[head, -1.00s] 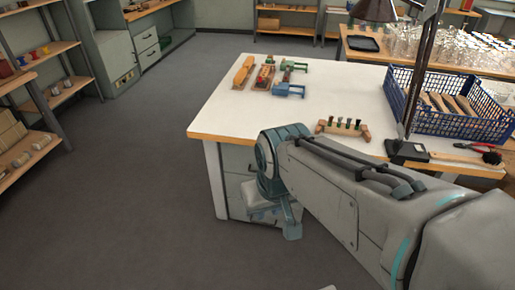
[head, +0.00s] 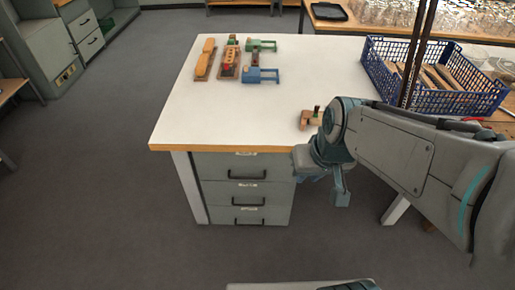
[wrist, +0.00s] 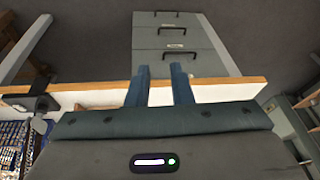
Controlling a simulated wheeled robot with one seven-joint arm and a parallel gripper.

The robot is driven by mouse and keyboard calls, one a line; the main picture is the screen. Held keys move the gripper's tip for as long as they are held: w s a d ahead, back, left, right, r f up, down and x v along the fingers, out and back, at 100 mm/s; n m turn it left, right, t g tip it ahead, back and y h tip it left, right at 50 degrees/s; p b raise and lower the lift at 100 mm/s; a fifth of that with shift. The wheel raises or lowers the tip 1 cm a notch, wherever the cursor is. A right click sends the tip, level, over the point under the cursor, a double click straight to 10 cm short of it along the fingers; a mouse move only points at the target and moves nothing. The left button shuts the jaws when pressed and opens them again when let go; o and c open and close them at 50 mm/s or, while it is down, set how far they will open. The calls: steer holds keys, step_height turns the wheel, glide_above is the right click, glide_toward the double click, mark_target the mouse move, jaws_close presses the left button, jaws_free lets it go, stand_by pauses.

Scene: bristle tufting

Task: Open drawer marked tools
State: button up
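A grey drawer unit (head: 243,190) stands under the white workbench (head: 225,110), with several stacked drawers and dark bar handles. Small pale labels show on the fronts, too small to read, so I cannot tell which is marked tools. All drawers look closed. In the wrist view the drawer unit (wrist: 180,40) appears at the top, upside down, beyond the bench edge. My gripper (head: 331,190) hangs right of the unit, apart from the handles. In the wrist view its two blue fingers (wrist: 161,74) stand apart with nothing between them.
The bench's wooden edge (head: 220,150) overhangs the top drawer. On the bench are wooden brush parts, green and blue clamps (head: 262,76), a small wooden rack (head: 311,119) and a blue crate (head: 440,98). The floor (head: 100,200) left and front of the unit is clear.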

steer(key=w+a+f+n+t+y+b, duration=0.1)
steer(key=w+a+f+n+b, duration=0.15)
steer(key=w+a+f, duration=0.55)
steer(key=w+a+f+n+t+b, duration=0.15)
steer(key=w+a+f+b, duration=0.25)
steer(key=w+a+f, duration=0.45)
steer(key=n+t+h+b, duration=0.9)
steer(key=b, duration=0.1)
glide_toward(248, 178)
steer(key=shift+g, duration=0.25)
steer(key=b+x, duration=0.2)
steer(key=x, duration=0.8)
steer(key=shift+w+a+b, duration=0.1)
steer(key=shift+w+b, duration=0.15)
steer(key=shift+b, duration=0.1)
jaws_close()
